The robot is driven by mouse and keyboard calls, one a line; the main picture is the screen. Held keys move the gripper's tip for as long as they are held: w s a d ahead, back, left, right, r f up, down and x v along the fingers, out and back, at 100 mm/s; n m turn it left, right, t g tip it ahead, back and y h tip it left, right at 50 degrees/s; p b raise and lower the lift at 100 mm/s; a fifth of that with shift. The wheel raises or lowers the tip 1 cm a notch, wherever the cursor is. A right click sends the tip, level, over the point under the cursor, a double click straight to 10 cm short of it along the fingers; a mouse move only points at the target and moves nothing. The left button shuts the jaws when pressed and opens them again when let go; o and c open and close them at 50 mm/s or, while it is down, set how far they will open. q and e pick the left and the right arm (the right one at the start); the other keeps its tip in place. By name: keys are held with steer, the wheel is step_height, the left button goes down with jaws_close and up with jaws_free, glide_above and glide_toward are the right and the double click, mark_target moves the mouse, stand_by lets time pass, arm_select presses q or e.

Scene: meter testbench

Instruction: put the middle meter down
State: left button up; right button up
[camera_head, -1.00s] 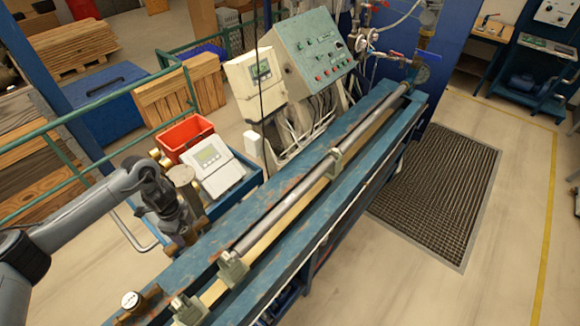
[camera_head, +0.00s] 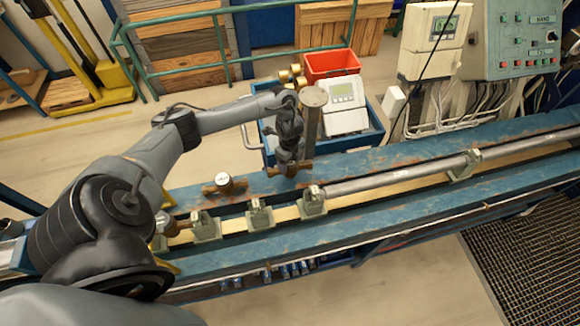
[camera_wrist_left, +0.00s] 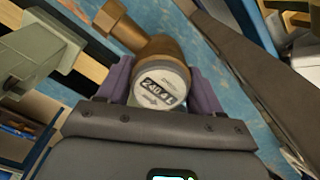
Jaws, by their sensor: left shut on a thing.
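My left gripper (camera_head: 290,168) points down over the bench's blue rear beam (camera_head: 390,157) and is shut on a brass meter. In the head view only the meter's brass ends (camera_head: 273,171) show beside the fingers. In the left wrist view the meter's round white dial (camera_wrist_left: 160,86) faces up between the purple fingers (camera_wrist_left: 160,90). I cannot tell whether the meter touches the beam. A second brass meter (camera_head: 225,183) sits on the same beam to the left. A third brass piece (camera_head: 168,222) is at the rail's left end. My right gripper is out of view.
Grey-green clamps (camera_head: 260,214) stand along the rail, with a long steel pipe (camera_head: 395,176) to the right. A blue cart holding a white meter box (camera_head: 346,105) and a red bin (camera_head: 331,64) stands behind the beam. The beam right of my gripper is clear.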

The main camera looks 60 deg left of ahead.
arm_select(q)
steer(key=shift+f, duration=1.35)
steer(key=shift+f, duration=0.2)
steer(key=o, duration=1.7)
steer(key=shift+c, duration=0.2)
steer(key=shift+r, duration=0.15)
step_height(320, 180, up, 11)
steer(key=p, duration=0.4)
steer(key=shift+r, duration=0.55)
